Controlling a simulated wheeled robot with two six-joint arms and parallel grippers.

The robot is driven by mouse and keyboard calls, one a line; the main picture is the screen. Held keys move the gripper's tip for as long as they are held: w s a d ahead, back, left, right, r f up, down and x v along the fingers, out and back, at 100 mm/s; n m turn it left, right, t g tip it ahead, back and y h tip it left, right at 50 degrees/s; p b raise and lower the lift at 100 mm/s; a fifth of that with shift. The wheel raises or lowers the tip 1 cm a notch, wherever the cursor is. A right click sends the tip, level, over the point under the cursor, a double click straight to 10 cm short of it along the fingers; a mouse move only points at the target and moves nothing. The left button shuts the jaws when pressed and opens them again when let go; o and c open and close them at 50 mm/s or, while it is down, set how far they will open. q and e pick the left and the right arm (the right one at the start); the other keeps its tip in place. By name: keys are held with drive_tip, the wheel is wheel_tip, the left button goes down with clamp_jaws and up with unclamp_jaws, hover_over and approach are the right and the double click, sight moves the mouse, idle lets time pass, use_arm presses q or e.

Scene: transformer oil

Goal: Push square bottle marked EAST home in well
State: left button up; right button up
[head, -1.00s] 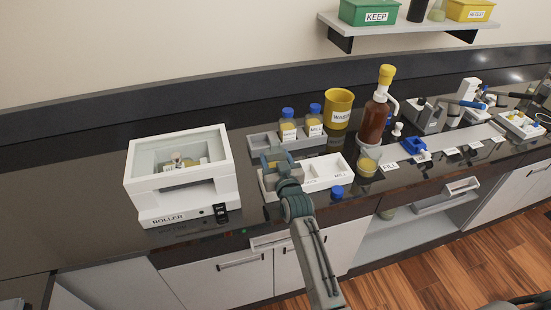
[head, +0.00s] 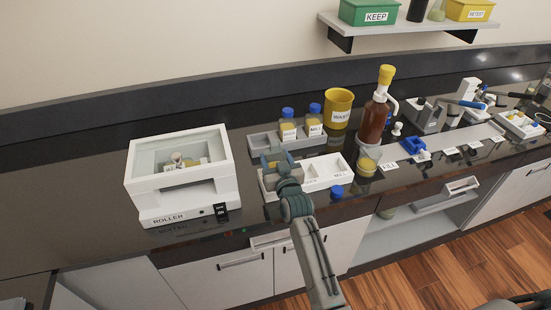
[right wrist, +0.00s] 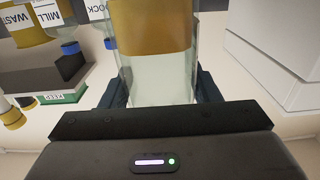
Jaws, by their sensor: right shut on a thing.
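My right gripper (head: 272,160) is over the left end of the white front tray (head: 345,170). It is shut on a clear square bottle (right wrist: 155,65) with amber liquid, which fills the middle of the right wrist view. No label shows on the face seen there, so I cannot read EAST on it. In the head view the gripper hides the bottle and the well below it, so I cannot tell how deep the bottle sits. The tray's wells to the right look empty.
Two blue-capped bottles (head: 288,124) stand in the grey rack (head: 262,143) behind the tray. The yellow WASTE cup (head: 339,108) and a brown pump bottle (head: 376,115) are right of it. The white ROLLER box (head: 182,195) stands close on the left. A blue cap (head: 337,192) lies in front.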

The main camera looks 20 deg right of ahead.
drive_tip(key=shift+f+b, duration=1.1)
drive_tip(key=shift+f, duration=0.45)
drive_tip(key=shift+r, duration=0.2)
drive_tip(key=shift+r+p, duration=1.25)
drive_tip(key=shift+p, duration=0.3)
idle(0.9)
drive_tip(key=shift+f+b, duration=0.95)
drive_tip(key=shift+f, duration=0.45)
drive_tip(key=o, duration=1.7)
drive_tip(key=shift+f, duration=0.1)
